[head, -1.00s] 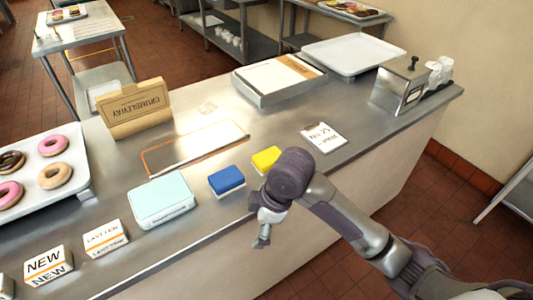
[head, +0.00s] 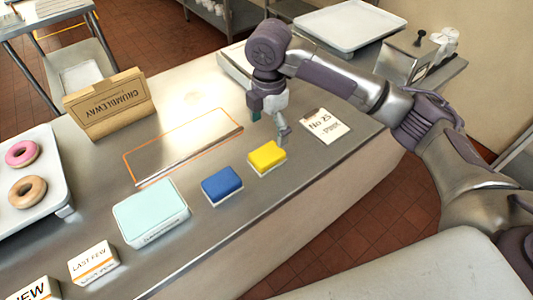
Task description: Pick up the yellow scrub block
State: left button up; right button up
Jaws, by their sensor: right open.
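The yellow scrub block (head: 267,157) lies flat on the steel counter, yellow side up with a pale layer beneath. It sits right of the blue block (head: 222,185). My right gripper (head: 268,118) is open and empty, above the counter just behind the yellow block, pointing down. One finger shows near the block's far right corner in the picture; I cannot tell its exact height. My left gripper is not in view.
A pale teal box (head: 150,211) stands left of the blue block. A notepad (head: 325,125) lies right of the yellow block. An orange-edged panel (head: 183,146) lies behind. A brown paper bag (head: 110,104) and a doughnut tray (head: 40,188) are at left.

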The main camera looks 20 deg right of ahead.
send_over(267, 153)
jog(key=f, duration=0.4)
jog(key=shift+w+d+f, duration=0.1)
jog(key=shift+d, duration=0.1)
jog(key=shift+f, duration=0.2)
notch_tip(267, 153, down, 4)
jog(key=shift+a+f+p, duration=0.1)
jog(key=shift+a+p, duration=0.05)
jog(key=shift+p, duration=0.9)
jog(key=shift+f, duration=0.5)
jog(key=shift+c, duration=1.1)
jog(key=c, duration=1)
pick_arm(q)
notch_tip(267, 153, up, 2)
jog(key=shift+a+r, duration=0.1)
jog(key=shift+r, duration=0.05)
pick_arm(e)
jog(key=shift+r, duration=0.1)
